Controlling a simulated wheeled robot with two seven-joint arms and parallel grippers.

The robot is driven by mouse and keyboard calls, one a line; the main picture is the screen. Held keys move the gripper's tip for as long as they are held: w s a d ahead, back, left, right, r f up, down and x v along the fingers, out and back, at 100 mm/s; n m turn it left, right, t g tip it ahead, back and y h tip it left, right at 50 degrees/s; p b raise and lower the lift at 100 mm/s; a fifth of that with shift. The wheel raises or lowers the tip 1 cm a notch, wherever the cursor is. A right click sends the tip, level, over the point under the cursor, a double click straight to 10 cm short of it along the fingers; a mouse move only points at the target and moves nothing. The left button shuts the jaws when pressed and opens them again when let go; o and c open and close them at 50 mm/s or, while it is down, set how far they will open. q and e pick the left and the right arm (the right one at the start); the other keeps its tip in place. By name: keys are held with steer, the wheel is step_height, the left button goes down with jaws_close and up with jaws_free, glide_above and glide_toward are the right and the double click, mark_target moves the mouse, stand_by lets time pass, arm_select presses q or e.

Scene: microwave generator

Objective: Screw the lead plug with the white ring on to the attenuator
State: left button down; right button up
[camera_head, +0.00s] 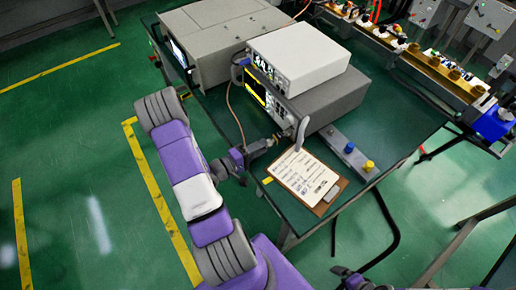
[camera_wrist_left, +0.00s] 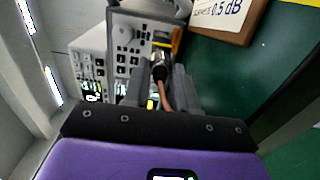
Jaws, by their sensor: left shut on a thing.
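My left gripper (camera_head: 256,149) is at the front of the stacked instruments, close to the lower unit's face. In the left wrist view its two fingers (camera_wrist_left: 158,88) are shut around a lead plug (camera_wrist_left: 159,72) with a silvery band and a copper-coloured lead. The plug points at the instrument front. A small metallic piece (camera_head: 273,141) lies between the gripper and the lower instrument; I cannot tell whether it is the attenuator or whether the plug touches it. I cannot make out a white ring clearly. A dark part at the bottom edge (camera_head: 352,279) looks like my right gripper; its fingers are unclear.
A white instrument (camera_head: 303,58) sits on a grey one (camera_head: 335,100), beside a large grey case (camera_head: 215,40). A clipboard (camera_head: 306,178) lies in front. A grey strip (camera_head: 345,152) carries a blue and a yellow knob. The copper-coloured lead (camera_head: 230,105) hangs near the arm.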

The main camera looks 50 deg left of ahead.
arm_select(q)
steer(key=shift+w+d, duration=0.1)
steer(key=shift+w, duration=0.4)
steer(key=c, duration=0.8)
jaws_free()
steer(key=s, duration=0.5)
steer(key=s+a, duration=0.1)
steer(key=s, duration=0.1)
steer(key=shift+s, duration=0.25)
